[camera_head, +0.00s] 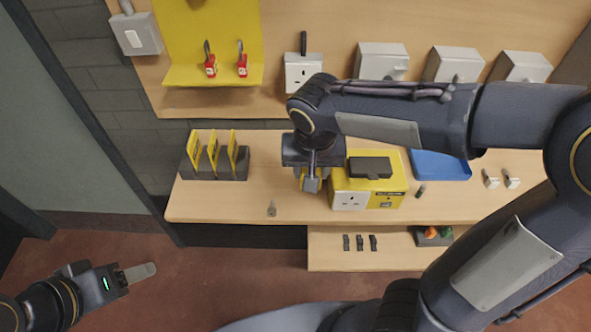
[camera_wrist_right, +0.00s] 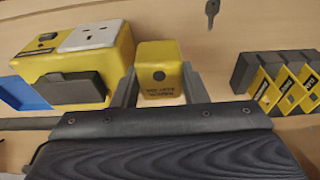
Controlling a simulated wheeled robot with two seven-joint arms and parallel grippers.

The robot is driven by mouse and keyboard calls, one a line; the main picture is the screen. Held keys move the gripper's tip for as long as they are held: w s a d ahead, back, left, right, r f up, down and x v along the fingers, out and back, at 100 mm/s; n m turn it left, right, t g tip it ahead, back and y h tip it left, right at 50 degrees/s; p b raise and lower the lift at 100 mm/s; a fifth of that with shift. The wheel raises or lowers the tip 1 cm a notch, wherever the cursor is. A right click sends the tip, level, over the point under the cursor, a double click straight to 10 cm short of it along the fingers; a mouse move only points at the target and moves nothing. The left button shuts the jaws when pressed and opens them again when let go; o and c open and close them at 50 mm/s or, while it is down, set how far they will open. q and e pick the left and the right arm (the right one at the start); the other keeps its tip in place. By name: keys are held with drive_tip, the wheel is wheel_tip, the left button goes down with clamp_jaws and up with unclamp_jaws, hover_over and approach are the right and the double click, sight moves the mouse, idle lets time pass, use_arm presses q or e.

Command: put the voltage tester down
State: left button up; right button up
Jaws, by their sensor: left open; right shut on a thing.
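The voltage tester (camera_wrist_right: 160,72) is a small yellow block with a dark round spot and dark lettering. In the right wrist view it sits between the two grey fingers of my right gripper (camera_wrist_right: 158,88), which is shut on it. In the head view my right gripper (camera_head: 311,184) points down over the wooden bench (camera_head: 235,205), just left of the yellow box with a socket (camera_head: 350,201). The arm hides most of the tester there. I cannot tell whether the tester touches the bench. My left gripper (camera_head: 138,273) is open and empty, low at the left, away from the bench.
A dark rack with yellow cards (camera_head: 232,172) stands left on the bench. A small key-like item (camera_head: 271,209) lies near the front edge. A blue tray (camera_head: 440,165) lies to the right. Bare bench lies between rack and gripper.

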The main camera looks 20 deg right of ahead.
drive_tip(key=w+f, duration=0.6)
drive_tip(key=shift+w+a+f+p, duration=0.2)
drive_tip(key=shift+w+a+p, duration=0.15)
drive_tip(key=shift+a, duration=0.05)
wheel_tip(320, 180, down, 4)
drive_tip(key=shift+w+r, duration=0.15)
drive_tip(key=shift+r, duration=0.1)
drive_tip(key=o, duration=1.1)
drive_tip(key=shift+c, duration=0.2)
